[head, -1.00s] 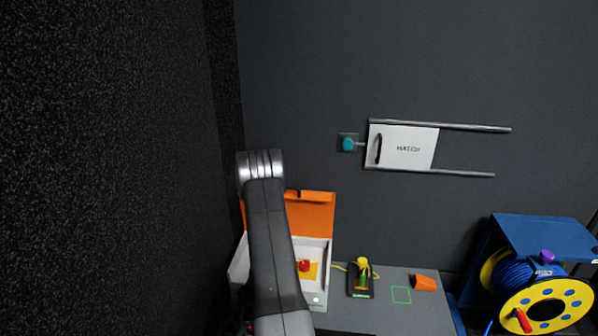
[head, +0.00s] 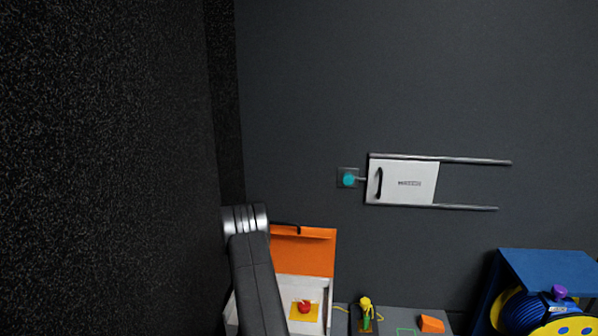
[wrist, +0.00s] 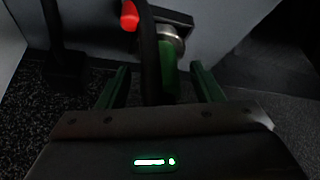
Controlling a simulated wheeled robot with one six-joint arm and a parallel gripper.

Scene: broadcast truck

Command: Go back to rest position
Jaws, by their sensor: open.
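My gripper (wrist: 160,75) shows in the wrist view, its two green fingers spread apart. A dark upright band and a green rounded part show between or beyond the fingers. I cannot tell what they belong to, and I see nothing clearly held. A red-tipped part (wrist: 130,15) shows above them. In the head view my arm rises at the lower left, and my gripper is out of the picture.
An open white box with an orange lid (head: 305,250) stands behind my arm, with a red object (head: 305,306) inside. A yellow-and-green item (head: 366,308) and an orange piece (head: 432,324) lie right of it. A white hatch (head: 405,182) is on the wall; a blue stand (head: 545,268) is right.

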